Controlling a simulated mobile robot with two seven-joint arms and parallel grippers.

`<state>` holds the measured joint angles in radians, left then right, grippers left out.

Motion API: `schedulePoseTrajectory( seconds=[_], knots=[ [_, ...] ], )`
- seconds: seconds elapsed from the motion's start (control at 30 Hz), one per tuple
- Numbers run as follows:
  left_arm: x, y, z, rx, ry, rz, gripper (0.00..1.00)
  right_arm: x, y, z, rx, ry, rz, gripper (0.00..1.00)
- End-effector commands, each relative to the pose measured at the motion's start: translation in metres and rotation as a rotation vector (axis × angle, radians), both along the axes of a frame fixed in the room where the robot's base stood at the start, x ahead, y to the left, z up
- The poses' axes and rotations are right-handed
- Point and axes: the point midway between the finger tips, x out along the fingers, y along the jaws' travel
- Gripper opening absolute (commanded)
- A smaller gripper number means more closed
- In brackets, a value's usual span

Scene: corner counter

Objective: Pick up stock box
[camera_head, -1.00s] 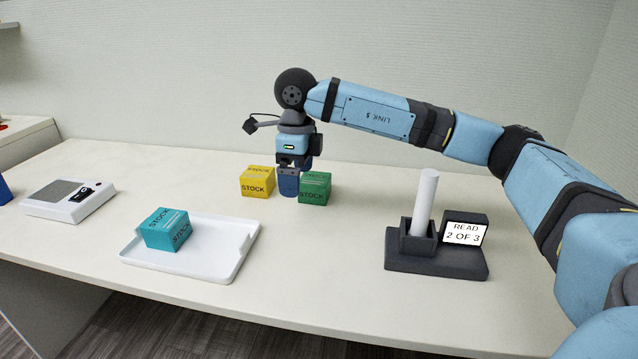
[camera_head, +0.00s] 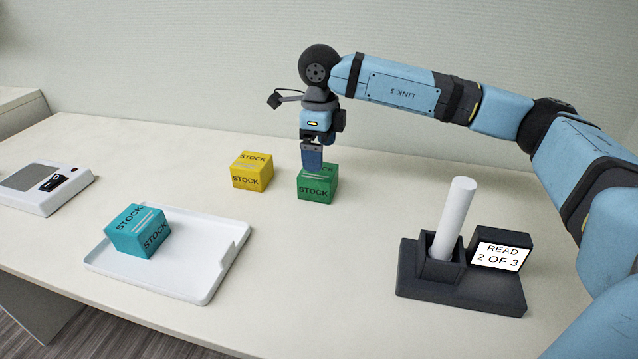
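Three stock boxes are in view. A green stock box (camera_head: 318,188) stands on the counter near the middle. A yellow stock box (camera_head: 252,176) stands to its left. A teal stock box (camera_head: 138,232) sits in the white tray (camera_head: 205,287). My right gripper (camera_head: 312,160) points down at the green box, its visible finger overlapping the box's top left part. The far finger is hidden, so I cannot tell how wide the gripper is or whether it touches the box. My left gripper is not in view.
A dark stand (camera_head: 425,284) holds a white cylinder (camera_head: 455,218) at front right. Its display (camera_head: 498,257) reads "READ 2 OF 3". A white device with a grey plate (camera_head: 48,194) lies at far left. The counter between tray and stand is clear.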

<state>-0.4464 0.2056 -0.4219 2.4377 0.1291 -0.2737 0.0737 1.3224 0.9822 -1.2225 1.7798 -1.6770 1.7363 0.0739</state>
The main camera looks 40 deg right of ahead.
Motion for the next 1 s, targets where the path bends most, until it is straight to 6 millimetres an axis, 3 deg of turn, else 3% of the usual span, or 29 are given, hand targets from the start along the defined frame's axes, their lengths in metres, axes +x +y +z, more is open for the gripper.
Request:
schedulePoseTrajectory(
  seconds=[0.1, 0.37, 0.63, 1.0],
  knots=[
    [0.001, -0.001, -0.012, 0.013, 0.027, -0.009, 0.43, 0.0, 0.0, -0.026, 0.0, 0.001, 0.0, 1.0],
    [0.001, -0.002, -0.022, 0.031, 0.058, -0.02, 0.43, 0.001, 0.0, -0.046, 0.0, 0.0, 0.0, 1.0],
    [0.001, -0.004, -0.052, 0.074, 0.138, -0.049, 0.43, 0.007, -0.001, -0.085, -0.001, 0.001, 0.0, 1.0],
    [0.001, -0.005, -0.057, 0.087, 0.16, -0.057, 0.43, 0.006, -0.001, -0.094, 0.001, -0.001, -0.001, 1.0]
  ],
)
